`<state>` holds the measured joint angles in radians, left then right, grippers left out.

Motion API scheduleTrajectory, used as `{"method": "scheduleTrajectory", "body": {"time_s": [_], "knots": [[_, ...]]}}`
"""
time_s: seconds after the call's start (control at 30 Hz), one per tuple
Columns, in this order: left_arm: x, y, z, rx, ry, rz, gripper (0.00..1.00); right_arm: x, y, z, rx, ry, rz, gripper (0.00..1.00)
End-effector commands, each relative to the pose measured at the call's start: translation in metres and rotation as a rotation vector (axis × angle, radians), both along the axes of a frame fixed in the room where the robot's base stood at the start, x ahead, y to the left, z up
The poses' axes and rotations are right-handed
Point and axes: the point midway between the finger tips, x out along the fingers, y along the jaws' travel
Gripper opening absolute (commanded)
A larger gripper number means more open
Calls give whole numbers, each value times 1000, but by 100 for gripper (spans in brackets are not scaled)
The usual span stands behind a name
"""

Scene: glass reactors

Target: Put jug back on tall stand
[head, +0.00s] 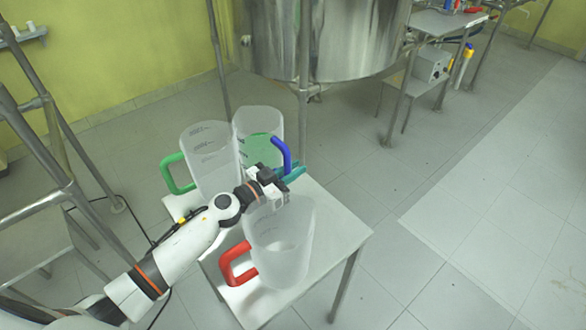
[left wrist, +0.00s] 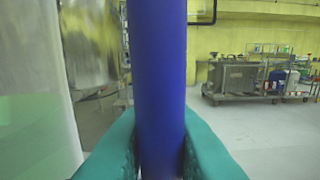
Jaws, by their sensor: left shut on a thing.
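Three translucent jugs stand close together on a small white stand (head: 336,240). The jug with the blue handle (head: 258,124) is at the back right, with green inside its lower part. My left gripper (head: 290,172), with teal fingers, is shut on its blue handle (head: 282,152). In the left wrist view the blue handle (left wrist: 158,80) stands upright between the teal fingers, with the jug's wall (left wrist: 35,100) at the left. The jug's base is hidden, so I cannot tell whether it touches the stand. My right gripper is not in view.
A green-handled jug (head: 208,158) is at the back left and a red-handled jug (head: 284,245) at the front, below my left arm. A large steel vessel (head: 325,40) on legs is behind. Another table (head: 440,22) is at the far right. The floor at right is clear.

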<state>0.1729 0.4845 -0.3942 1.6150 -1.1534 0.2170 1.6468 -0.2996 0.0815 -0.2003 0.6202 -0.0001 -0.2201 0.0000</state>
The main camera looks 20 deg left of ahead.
Motion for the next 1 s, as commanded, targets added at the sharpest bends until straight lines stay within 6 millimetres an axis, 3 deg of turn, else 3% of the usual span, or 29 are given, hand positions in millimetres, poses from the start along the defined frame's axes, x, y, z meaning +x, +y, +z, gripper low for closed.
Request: {"method": "scheduleTrajectory", "body": {"time_s": [0.03, 0.13, 0.53, 1.0], "knots": [[0, 0, -1, -1, 1, 0, 21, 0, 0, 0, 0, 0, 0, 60], [0, 0, -1, -1, 1, 0, 38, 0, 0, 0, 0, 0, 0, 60], [-5, 4, 1, 1, 1, 0, 38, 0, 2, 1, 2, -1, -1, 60], [-81, 53, -1, 1, 3, 0, 38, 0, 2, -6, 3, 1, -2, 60]]}}
